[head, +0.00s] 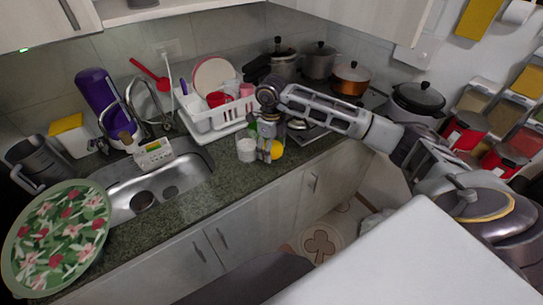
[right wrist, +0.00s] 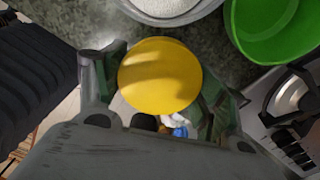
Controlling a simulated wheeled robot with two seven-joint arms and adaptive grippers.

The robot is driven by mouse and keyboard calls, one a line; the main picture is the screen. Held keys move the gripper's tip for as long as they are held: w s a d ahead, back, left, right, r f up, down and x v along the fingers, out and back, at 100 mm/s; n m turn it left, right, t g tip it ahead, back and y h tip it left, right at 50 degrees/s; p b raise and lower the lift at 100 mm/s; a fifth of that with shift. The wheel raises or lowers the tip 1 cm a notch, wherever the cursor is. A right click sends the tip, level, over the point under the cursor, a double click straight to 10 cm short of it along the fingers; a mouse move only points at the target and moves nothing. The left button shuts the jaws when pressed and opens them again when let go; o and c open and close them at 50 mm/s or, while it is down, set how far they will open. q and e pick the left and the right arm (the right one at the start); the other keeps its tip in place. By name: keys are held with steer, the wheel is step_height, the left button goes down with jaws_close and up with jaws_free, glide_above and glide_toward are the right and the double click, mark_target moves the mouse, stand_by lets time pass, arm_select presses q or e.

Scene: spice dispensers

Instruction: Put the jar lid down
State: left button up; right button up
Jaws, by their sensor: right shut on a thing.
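The yellow jar lid (right wrist: 160,75) is round and lies between the two fingers of my right gripper (right wrist: 158,92), which is shut on it. In the head view my right gripper (head: 270,152) points down over the counter's front part, and the lid (head: 277,151) shows as a small yellow patch beside its fingers. I cannot tell whether the lid touches the counter. An open jar with white contents (head: 246,149) stands just left of the gripper; its rim also shows at the top of the right wrist view (right wrist: 170,8). My left gripper is out of view.
A green bowl-like thing (right wrist: 270,25) is close by in the right wrist view. A white dish rack (head: 215,117) stands behind, with pots (head: 320,60) on the stove to its right. The sink (head: 155,190) is left. Some dark counter (head: 205,205) in front is clear.

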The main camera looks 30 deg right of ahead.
step_height(320, 180, down, 4)
steer(key=shift+r, duration=0.2)
steer(key=shift+f, duration=0.15)
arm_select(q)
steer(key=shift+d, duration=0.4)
arm_select(e)
steer(key=shift+f, duration=0.2)
steer(key=o, duration=1)
steer(key=shift+c, duration=0.2)
steer(key=shift+o, duration=1.2)
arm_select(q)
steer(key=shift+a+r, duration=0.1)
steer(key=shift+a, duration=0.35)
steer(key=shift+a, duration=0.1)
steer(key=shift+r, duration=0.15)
arm_select(e)
steer(key=shift+r, duration=0.2)
